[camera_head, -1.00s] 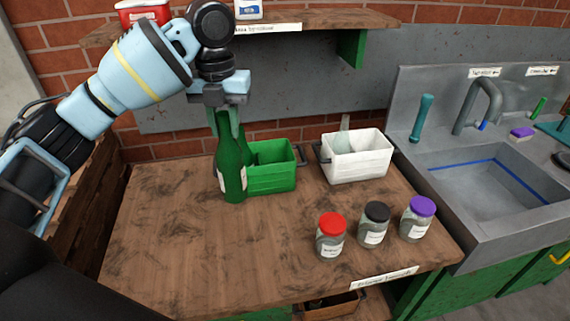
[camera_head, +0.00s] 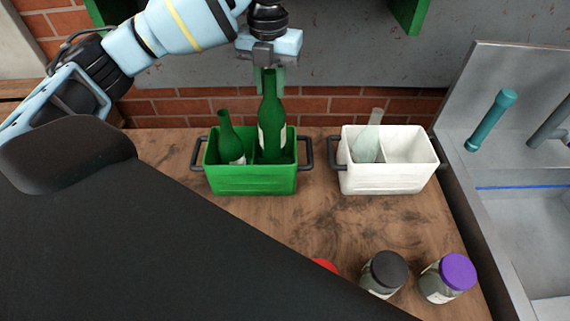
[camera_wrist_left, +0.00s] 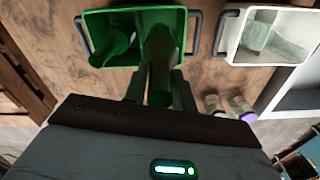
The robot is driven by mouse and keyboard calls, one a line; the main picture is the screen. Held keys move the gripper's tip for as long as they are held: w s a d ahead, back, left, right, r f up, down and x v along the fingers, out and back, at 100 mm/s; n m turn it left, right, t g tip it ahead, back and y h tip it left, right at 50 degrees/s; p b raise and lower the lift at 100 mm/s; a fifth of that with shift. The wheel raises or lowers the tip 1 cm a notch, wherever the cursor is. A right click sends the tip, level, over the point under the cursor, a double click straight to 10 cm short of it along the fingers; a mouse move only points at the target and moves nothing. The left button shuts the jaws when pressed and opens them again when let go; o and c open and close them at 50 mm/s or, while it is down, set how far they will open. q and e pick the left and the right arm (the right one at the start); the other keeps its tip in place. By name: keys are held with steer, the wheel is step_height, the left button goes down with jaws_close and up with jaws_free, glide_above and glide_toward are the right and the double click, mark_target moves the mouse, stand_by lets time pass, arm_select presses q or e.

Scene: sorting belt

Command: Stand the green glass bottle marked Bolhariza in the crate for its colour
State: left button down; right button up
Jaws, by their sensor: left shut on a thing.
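My left gripper (camera_head: 269,82) is shut on the neck of a green glass bottle (camera_head: 271,118) with a pale label. The bottle is upright, its lower part inside the right compartment of the green crate (camera_head: 252,183); I cannot tell whether its base touches the crate floor. The lettering on its label is too small to read. Another green bottle (camera_head: 227,135) leans in the left compartment. The left wrist view also shows the held bottle (camera_wrist_left: 160,45) over the right half of the green crate (camera_wrist_left: 187,18). My right gripper is not in view.
A white crate (camera_head: 385,182) stands to the right with a clear bottle (camera_head: 368,140) in its left compartment; its right compartment is empty. Jars with red (camera_head: 325,265), black (camera_head: 385,268) and purple (camera_head: 458,271) lids stand at the front. A sink (camera_head: 530,220) is at the right.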

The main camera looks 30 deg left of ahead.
mark_target(270, 98)
arm_select(q)
steer(key=shift+s+r, duration=0.3)
steer(key=shift+r, duration=0.05)
steer(key=shift+s+f, duration=0.1)
steer(key=shift+f, duration=0.05)
steer(key=f, duration=0.4)
steer(key=shift+w, duration=0.2)
steer(key=shift+f, duration=2.95)
steer(key=c, duration=1.1)
jaws_free()
steer(key=shift+c, duration=0.2)
step_height(270, 98, up, 12)
steer(key=shift+r, duration=0.15)
